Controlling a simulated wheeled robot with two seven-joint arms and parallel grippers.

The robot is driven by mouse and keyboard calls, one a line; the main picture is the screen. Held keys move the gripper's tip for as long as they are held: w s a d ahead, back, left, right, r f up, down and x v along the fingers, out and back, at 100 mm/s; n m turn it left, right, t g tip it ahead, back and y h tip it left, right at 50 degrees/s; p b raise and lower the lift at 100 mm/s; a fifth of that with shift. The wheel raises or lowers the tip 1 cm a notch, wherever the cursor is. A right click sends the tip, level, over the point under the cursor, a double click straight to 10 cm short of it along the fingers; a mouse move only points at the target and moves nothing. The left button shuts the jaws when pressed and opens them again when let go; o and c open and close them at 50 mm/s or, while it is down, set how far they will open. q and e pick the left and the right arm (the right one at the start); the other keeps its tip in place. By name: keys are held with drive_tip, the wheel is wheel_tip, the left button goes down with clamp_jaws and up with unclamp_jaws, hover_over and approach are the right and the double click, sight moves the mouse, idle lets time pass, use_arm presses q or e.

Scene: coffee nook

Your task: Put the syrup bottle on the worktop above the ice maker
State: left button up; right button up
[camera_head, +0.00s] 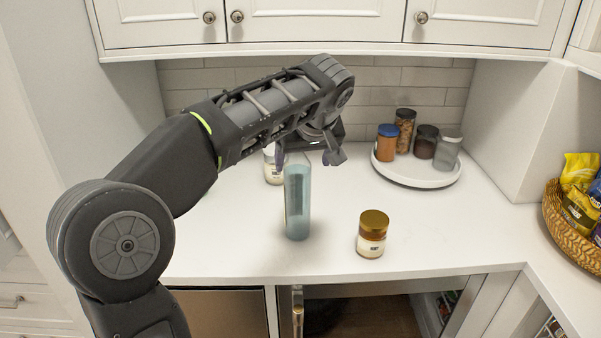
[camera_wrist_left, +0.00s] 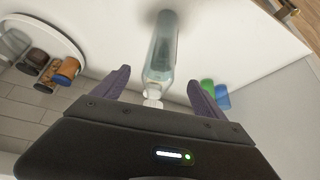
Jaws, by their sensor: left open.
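A tall translucent blue-green bottle (camera_head: 297,205), which I take as the syrup bottle, stands upright on the white worktop (camera_head: 235,245). It also shows in the left wrist view (camera_wrist_left: 162,50), with its pale neck towards my gripper. My left gripper (camera_head: 308,160) is open at the level of the bottle's top. In the wrist view its two fingers (camera_wrist_left: 159,78) lie on either side of the bottle, with gaps on both sides. A steel front (camera_head: 222,312) under the worktop at the left may be the ice maker. My right gripper is not in view.
A gold-lidded jar (camera_head: 371,236) stands right of the bottle. A white-lidded jar (camera_head: 271,168) stands behind it. A round white tray (camera_head: 413,178) with several jars is at the back right. A snack basket (camera_head: 571,232) is at the far right. The worktop's front left is clear.

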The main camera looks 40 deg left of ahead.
use_arm(q)
drive_tip(key=shift+v, duration=1.7)
